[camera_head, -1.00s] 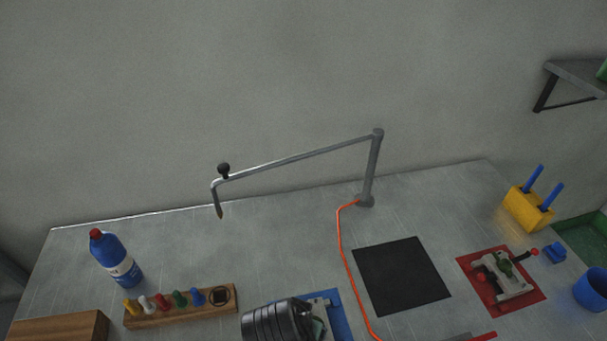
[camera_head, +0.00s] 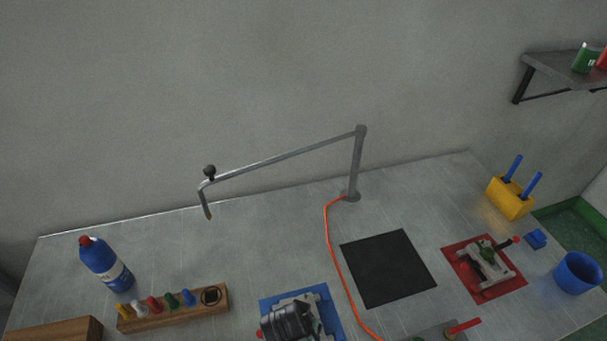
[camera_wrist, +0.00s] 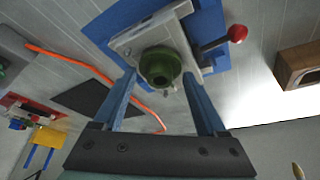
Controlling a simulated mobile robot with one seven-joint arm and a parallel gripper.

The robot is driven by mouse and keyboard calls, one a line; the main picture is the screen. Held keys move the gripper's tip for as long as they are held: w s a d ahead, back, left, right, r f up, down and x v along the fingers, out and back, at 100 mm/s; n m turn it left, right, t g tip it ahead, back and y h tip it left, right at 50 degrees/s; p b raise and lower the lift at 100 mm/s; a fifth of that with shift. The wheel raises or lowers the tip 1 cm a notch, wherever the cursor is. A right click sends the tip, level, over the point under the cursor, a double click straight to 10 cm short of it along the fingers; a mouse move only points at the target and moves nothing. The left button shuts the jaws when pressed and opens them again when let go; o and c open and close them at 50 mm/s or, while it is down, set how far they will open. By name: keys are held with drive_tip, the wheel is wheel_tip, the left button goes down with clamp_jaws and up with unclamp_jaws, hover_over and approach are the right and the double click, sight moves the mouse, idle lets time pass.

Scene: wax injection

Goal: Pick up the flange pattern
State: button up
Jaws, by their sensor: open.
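The flange pattern (camera_wrist: 160,66) appears to be the dark green round piece with a central hole in the wrist view. It sits against a grey metal fixture (camera_wrist: 128,42) on a blue mat (camera_wrist: 213,28). A lever with a red knob (camera_wrist: 237,33) sticks out beside it. My gripper (camera_wrist: 160,78) is open, with its two blue fingers apart on either side of the green piece; whether they touch it I cannot tell. In the head view the fixture on the blue mat (camera_head: 328,313) is partly hidden behind my dark wrist, and the green piece is not clear.
A red mat (camera_head: 508,285) with another fixture (camera_head: 490,270) is at right. A black mat (camera_head: 387,268) lies between, with an orange cable (camera_head: 335,255) beside it. A peg rack (camera_head: 180,307) and blue bottle (camera_head: 105,265) stand at left. A jointed metal arm (camera_head: 285,158) overhangs the table.

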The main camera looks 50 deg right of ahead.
drive_tip(key=c, duration=1)
